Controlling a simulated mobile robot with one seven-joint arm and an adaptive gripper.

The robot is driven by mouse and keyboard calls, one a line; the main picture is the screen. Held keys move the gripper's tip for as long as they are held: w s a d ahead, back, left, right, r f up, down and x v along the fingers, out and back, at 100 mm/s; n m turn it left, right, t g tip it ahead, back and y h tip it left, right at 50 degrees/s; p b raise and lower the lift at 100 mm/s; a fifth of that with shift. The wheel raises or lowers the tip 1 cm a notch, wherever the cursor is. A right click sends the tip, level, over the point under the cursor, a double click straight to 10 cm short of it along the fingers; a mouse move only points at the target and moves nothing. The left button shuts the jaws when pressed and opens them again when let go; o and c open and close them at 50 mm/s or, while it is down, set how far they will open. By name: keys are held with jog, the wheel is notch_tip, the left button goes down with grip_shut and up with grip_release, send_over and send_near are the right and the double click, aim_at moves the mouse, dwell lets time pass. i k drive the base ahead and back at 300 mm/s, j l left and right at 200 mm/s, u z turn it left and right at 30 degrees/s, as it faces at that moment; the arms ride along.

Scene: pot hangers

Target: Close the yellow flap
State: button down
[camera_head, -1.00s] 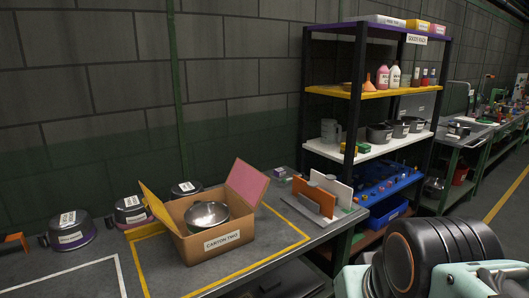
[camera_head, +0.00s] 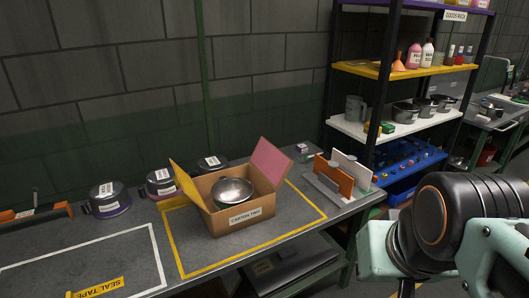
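The yellow flap (camera_head: 186,183) stands open on the left side of the cardboard box (camera_head: 232,219) labelled "CARTON TWO". It tilts up and outward to the left. A pink flap (camera_head: 271,161) stands open on the right side of the same box. A shiny metal pot (camera_head: 233,191) sits inside the box. The box stands on the grey workbench within a yellow taped outline. My arm shows at the lower right, apart from the box. My gripper is not in view.
Several dark lidded pots (camera_head: 108,199) stand behind and left of the box. A rack with orange and white boards (camera_head: 333,176) stands to its right. A tall shelf (camera_head: 403,69) rises at the right. The white-outlined bench area (camera_head: 90,259) is mostly clear.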

aim_at(182, 180)
jog(key=k+j, duration=0.1)
jog(key=j, duration=0.25)
jog(key=k+j, duration=0.15)
jog(key=j, duration=0.25)
jog(key=k+j, duration=0.1)
jog(key=j, duration=0.25)
jog(key=k+j+u, duration=0.1)
jog(key=j, duration=0.25)
jog(key=k+j, duration=0.15)
jog(key=j, duration=0.25)
jog(key=k+j, duration=0.1)
jog(key=j, duration=0.25)
jog(key=i+j+z, duration=0.1)
jog(key=i+j, duration=0.4)
jog(key=i+j+u, duration=0.25)
jog(key=j, duration=0.25)
jog(key=l+z, duration=0.3)
